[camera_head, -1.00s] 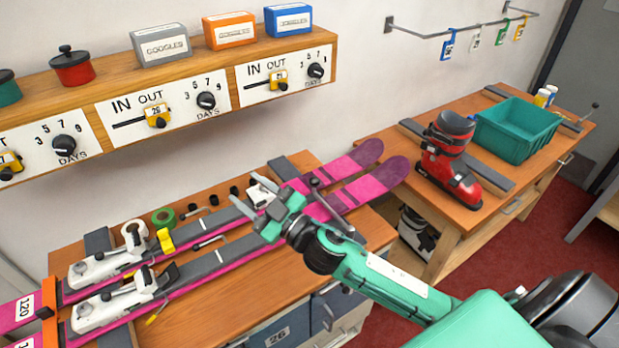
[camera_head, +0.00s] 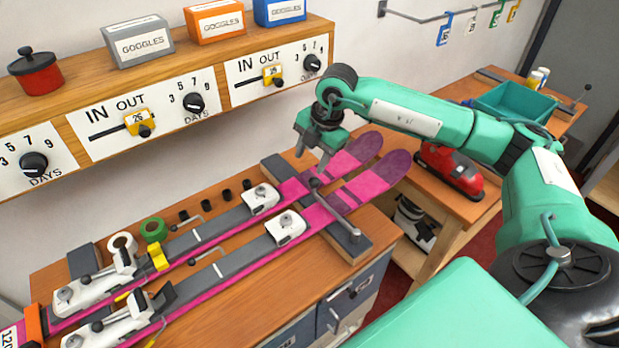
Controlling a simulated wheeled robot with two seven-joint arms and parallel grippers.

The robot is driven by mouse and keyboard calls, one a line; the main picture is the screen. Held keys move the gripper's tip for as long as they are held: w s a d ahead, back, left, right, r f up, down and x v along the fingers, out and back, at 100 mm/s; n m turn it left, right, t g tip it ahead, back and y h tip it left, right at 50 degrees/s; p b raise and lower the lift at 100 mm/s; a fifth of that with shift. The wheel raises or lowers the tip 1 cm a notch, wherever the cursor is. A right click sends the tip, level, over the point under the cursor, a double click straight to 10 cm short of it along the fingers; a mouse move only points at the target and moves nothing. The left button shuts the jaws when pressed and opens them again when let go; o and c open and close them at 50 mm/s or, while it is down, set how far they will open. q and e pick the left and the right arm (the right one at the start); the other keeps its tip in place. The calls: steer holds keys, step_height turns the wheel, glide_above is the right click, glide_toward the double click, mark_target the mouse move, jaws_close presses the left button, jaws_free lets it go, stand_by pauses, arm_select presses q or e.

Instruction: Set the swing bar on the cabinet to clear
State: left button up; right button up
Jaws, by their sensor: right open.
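The cabinet (camera_head: 352,292) is the grey-blue unit under the front bench, seen steeply from above. A thin upright bar-like fitting (camera_head: 333,318) shows on its front; I cannot tell for sure that it is the swing bar, and no clear marking is readable. On the bench top, a metal bar with a round knob (camera_head: 334,210) lies slanted over the front pink ski near the right end. My right gripper (camera_head: 313,152) is open and empty, pointing down above the back ski's right part, behind that bar and apart from the cabinet front. My left gripper is out of view.
Two pink skis (camera_head: 352,192) with bindings lie along the bench.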

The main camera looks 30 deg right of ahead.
mark_target(315, 179)
steer(key=shift+m+h, duration=0.4)
steer(key=shift+h, duration=0.3)
steer(key=w+d+f+p, duration=0.1)
steer(key=f, duration=0.3)
steer(key=f+p, duration=0.2)
steer(key=f, duration=0.2)
steer(key=w+d+f+p, duration=0.1)
steer(key=f, duration=0.3)
steer(key=shift+w+d+f, duration=0.25)
steer(key=shift+w+d, duration=0.05)
steer(key=shift+w, duration=0.05)
jaws_close()
